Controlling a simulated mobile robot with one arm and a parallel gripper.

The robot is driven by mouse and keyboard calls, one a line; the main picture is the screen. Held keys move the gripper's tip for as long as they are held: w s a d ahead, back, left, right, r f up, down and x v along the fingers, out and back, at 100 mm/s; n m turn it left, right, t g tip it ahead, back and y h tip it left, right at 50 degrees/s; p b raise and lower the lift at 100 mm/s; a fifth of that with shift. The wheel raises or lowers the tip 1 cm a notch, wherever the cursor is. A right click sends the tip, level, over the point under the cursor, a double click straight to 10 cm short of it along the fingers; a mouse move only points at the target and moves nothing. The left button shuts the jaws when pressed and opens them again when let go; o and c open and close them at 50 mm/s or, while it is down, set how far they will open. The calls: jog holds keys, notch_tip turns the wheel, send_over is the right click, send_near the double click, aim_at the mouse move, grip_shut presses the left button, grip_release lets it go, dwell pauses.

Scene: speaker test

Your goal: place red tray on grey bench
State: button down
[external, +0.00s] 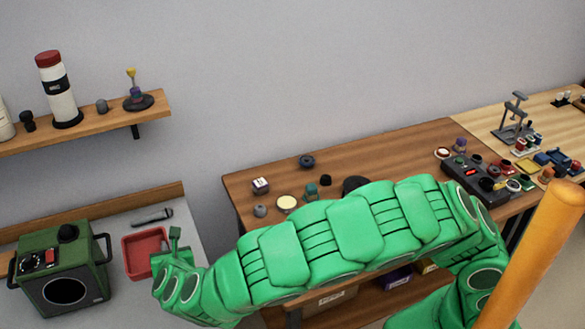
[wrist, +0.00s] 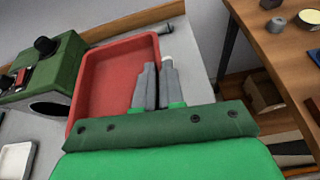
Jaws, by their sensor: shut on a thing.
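The red tray (external: 133,262) is a shallow, empty rectangular tray at the left, beside the green speaker. It also shows in the wrist view (wrist: 103,78). The grey bench (external: 187,218) lies under and around it; its light top also shows right of the tray in the wrist view (wrist: 190,55). My gripper (wrist: 157,66) is shut on the tray's right wall, with one grey finger on each side of it. In the external view, my green hand (external: 175,262) covers the tray's right side. I cannot tell whether the tray's underside touches the bench.
The green speaker (external: 63,268) stands close left of the tray. A dark microphone (external: 152,217) lies behind it. A wooden shelf (external: 90,123) with bottles hangs above. A wooden table (external: 240,187) with small items stands right, past a gap. A white dish (wrist: 16,160) is front left.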

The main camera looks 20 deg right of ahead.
notch_tip(320, 180, down, 18)
jog(key=shift+f, duration=0.25)
dwell(0.8)
jog(key=c, duration=1.2)
grip_release()
jog(key=shift+f, duration=0.1)
jog(key=shift+c, duration=0.2)
jog(key=shift+s+r, duration=0.1)
jog(key=shift+r, duration=0.1)
jog(key=v, duration=1.1)
jog(key=shift+s+r, duration=0.2)
jog(key=shift+s, duration=0.1)
